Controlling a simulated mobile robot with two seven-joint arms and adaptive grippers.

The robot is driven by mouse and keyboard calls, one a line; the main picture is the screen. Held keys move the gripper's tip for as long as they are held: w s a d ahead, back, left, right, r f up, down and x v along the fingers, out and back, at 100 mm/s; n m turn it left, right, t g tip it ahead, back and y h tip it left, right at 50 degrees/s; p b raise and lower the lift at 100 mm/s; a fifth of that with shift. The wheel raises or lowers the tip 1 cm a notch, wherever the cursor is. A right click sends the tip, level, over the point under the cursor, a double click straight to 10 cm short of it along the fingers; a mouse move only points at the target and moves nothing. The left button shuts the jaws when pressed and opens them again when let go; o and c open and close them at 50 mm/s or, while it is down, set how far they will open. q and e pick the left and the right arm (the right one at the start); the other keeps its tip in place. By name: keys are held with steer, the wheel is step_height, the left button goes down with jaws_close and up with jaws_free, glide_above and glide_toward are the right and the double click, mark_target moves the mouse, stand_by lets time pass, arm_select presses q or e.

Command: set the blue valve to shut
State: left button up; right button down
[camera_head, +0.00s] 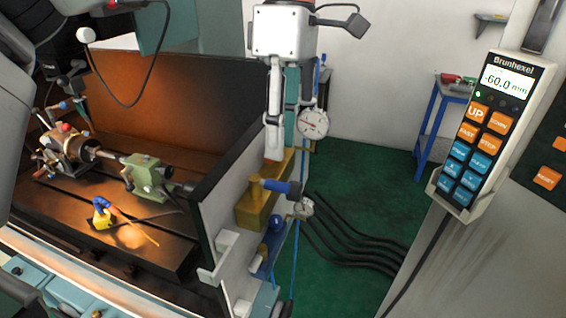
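A valve with a blue lever handle (281,187) sits on a yellow-brass body (257,207) on the outer side of the machine's light panel. The handle lies nearly level in the picture. A small round gauge (302,208) is just right of it. Below is a smaller fitting with a blue knob (277,222). My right gripper is not in view.
A control pendant (488,135) hangs right. Black hoses (350,240) run over the green floor. A blue-legged stand (432,120) is behind.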

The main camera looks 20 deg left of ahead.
mark_target(278, 182)
arm_select(q)
steer(key=f, duration=0.4)
steer(key=s+f, duration=0.1)
steer(key=f, duration=0.1)
steer(key=shift+s+f, duration=0.1)
steer(key=shift+f, duration=0.15)
jaws_close()
